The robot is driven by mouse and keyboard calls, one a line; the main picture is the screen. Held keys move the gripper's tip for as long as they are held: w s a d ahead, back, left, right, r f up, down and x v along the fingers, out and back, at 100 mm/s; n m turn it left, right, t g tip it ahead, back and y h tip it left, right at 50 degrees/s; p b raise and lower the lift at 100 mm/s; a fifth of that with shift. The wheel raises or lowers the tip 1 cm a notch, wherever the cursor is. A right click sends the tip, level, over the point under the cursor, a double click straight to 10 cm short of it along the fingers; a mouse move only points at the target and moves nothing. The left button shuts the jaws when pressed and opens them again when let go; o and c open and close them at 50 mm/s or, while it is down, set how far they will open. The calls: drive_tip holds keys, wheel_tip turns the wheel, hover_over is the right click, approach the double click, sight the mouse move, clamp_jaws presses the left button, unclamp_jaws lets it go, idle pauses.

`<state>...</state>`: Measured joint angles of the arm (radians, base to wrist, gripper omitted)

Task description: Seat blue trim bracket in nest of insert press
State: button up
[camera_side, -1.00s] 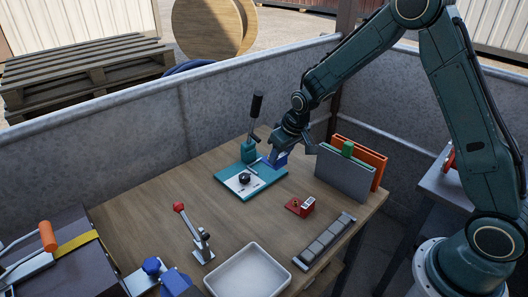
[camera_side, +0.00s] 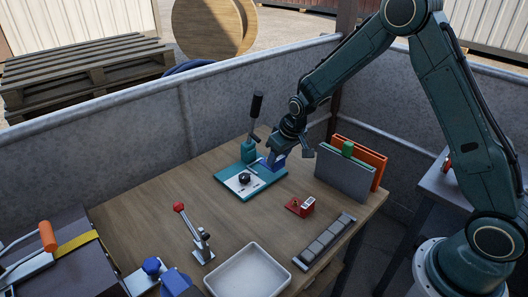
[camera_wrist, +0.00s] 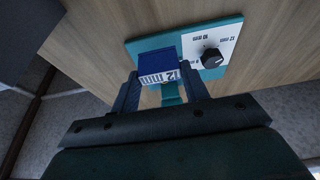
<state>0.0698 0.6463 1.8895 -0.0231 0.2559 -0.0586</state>
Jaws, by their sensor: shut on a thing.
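The insert press has a teal base (camera_side: 233,191), a black-handled lever (camera_side: 256,106) and a white plate with a black knob, marked 10 mm and 12 mm in the wrist view (camera_wrist: 212,57). In the side view my gripper (camera_side: 276,157) holds the bracket at the press's right rear side. The nest is hidden, and I cannot tell whether the bracket touches the press.
A red block (camera_side: 299,207) lies right of the press. A grey rack (camera_side: 342,176) with green and orange panels stands further right. A red-knobbed clamp (camera_side: 202,245), a white tray (camera_side: 247,275) and a grey segmented strip (camera_side: 324,242) are in front. Bare wood lies left of the press.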

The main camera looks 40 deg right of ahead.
drive_tip(key=shift+w+x, duration=0.25)
drive_tip(key=shift+x, duration=1.05)
drive_tip(key=shift+w+f, duration=0.2)
drive_tip(key=shift+w, duration=1.05)
drive_tip(key=shift+f, duration=0.65)
drive_tip(key=o, duration=0.9)
drive_tip(key=shift+o, duration=0.2)
drive_tip(key=shift+r, duration=0.1)
drive_tip(key=v, duration=1.2)
drive_tip(key=shift+r, duration=0.3)
drive_tip(key=shift+s+r, duration=0.25)
drive_tip(key=shift+r, duration=0.25)
